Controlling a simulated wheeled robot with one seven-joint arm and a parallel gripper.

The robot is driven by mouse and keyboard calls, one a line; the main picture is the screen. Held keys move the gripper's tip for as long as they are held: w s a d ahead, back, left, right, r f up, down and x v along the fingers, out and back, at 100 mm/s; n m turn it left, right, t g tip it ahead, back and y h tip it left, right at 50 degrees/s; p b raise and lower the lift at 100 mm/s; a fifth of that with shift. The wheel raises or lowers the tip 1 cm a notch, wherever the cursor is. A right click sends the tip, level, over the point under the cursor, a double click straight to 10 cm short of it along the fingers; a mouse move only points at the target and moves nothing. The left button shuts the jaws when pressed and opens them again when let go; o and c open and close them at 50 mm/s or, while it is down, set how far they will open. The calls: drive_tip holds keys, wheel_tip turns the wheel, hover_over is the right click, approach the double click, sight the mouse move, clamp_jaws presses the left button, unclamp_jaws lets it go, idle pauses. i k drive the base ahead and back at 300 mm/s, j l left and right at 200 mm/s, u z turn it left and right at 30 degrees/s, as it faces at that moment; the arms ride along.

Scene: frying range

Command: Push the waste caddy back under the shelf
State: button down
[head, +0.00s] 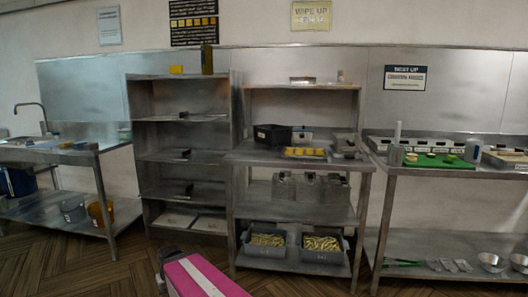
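I cannot tell for sure which container is the waste caddy. An orange bucket (100,212) and a grey bucket (73,211) stand on the lower shelf (45,208) of the sink table at the left. A dark blue bin (19,182) shows at the left edge, partly behind that table. A black open box (272,136) sits on the worktop of the middle rack, below its upper shelf (318,87). My gripper's fingers do not show. A pink and white block at the bottom centre may be part of my arm.
Two grey tubs (267,242) of pale fries sit on the middle rack's lowest shelf. A mostly empty steel shelf unit (185,157) stands left of it. The right table (460,171) holds a green board (440,161) and pans. The wooden floor in front is open.

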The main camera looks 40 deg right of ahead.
sight(272, 134)
drive_tip(key=i+j+z, duration=0.1)
drive_tip(key=z, duration=0.3)
drive_tip(key=i+j+z, duration=0.1)
drive_tip(key=z, duration=0.3)
drive_tip(key=j+z, duration=0.1)
drive_tip(key=z, duration=0.3)
drive_tip(key=i+j+z, duration=0.1)
drive_tip(key=z, duration=0.3)
drive_tip(key=j, duration=0.1)
